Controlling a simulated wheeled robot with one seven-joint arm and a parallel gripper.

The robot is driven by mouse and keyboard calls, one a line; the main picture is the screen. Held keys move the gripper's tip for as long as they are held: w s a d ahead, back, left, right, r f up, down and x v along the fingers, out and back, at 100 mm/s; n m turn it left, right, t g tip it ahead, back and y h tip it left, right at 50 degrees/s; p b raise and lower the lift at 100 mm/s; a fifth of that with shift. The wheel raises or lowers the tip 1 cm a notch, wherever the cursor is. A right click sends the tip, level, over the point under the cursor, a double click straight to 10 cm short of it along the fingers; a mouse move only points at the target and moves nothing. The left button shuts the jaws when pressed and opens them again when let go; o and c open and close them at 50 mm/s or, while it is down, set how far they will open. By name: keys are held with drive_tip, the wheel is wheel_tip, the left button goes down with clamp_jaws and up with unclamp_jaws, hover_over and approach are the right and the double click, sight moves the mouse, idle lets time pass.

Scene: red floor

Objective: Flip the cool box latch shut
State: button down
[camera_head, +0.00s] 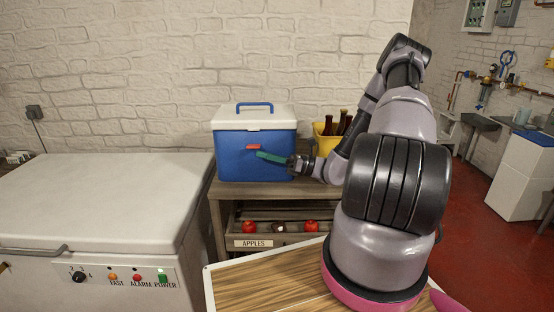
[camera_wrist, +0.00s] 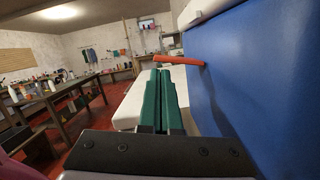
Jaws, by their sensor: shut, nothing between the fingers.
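The cool box (camera_head: 235,160) is blue with a white lid and a blue carry handle, and stands on a wooden shelf unit. Its red latch (camera_head: 253,147) is on the front face near the lid. In the wrist view the latch (camera_wrist: 178,60) juts out from the blue wall of the box (camera_wrist: 245,75). My gripper (camera_head: 260,154) is shut and empty, its green fingers pressed together just below and beside the latch. In the wrist view the gripper (camera_wrist: 161,74) has its tips close under the latch; I cannot tell whether they touch it.
A yellow crate of brown bottles (camera_head: 326,140) stands right of the cool box, partly behind my arm. Below is an apple drawer (camera_head: 255,241). A white chest freezer (camera_head: 100,200) fills the left. A wooden tabletop (camera_head: 262,285) is in front.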

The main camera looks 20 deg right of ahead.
drive_tip(key=shift+w+a+r, duration=0.15)
drive_tip(key=shift+a, duration=0.35)
